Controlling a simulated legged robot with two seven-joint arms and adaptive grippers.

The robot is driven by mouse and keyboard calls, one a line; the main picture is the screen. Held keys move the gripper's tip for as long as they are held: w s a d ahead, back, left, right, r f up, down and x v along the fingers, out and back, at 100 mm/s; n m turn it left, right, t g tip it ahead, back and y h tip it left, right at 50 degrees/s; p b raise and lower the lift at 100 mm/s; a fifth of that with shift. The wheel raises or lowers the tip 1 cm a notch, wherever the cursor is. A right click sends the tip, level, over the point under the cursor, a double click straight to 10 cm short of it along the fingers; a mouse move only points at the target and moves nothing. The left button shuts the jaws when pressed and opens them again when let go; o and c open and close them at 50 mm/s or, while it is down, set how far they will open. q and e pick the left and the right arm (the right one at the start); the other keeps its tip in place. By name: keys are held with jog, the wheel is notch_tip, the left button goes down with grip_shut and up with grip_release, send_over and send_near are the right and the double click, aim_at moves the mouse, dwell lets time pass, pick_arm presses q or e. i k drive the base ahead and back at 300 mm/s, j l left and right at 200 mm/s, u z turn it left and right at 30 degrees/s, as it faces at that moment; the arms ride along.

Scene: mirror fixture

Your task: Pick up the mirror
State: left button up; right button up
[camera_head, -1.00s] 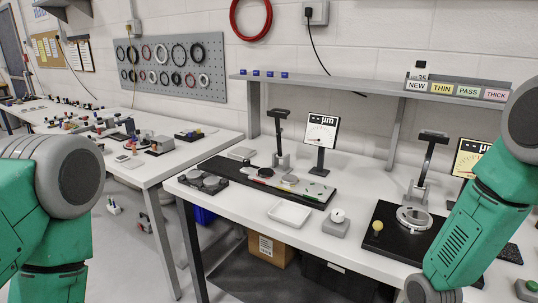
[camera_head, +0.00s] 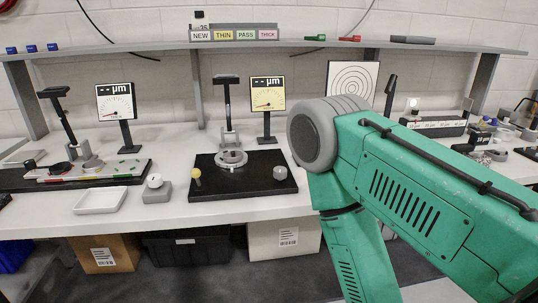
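I cannot pick out the mirror for sure. A round silver ring fixture (camera_head: 231,160) sits on a black base plate (camera_head: 240,186) in the middle of the bench, in front of a post with a dark head (camera_head: 227,80). A yellow knob (camera_head: 196,176) and a grey cylinder (camera_head: 280,173) stand on the same plate. A white tray (camera_head: 101,200) on the left looks empty. My green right arm fills the right side and hides part of the bench; its gripper is out of frame. My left gripper is also out of frame.
A gauge screen (camera_head: 268,94) stands behind the plate, and another gauge screen (camera_head: 115,102) stands further left. A grey block with a round dial (camera_head: 156,190) is beside the tray. A shelf with a NEW/THIN/PASS/THICK rack (camera_head: 234,34) runs above. Boxes (camera_head: 99,255) are under the bench.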

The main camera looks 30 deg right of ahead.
aim_at(231, 156)
jog(key=z, duration=0.6)
jog(key=i+l+z, duration=0.2)
jog(key=i, duration=0.2)
jog(key=l, duration=0.05)
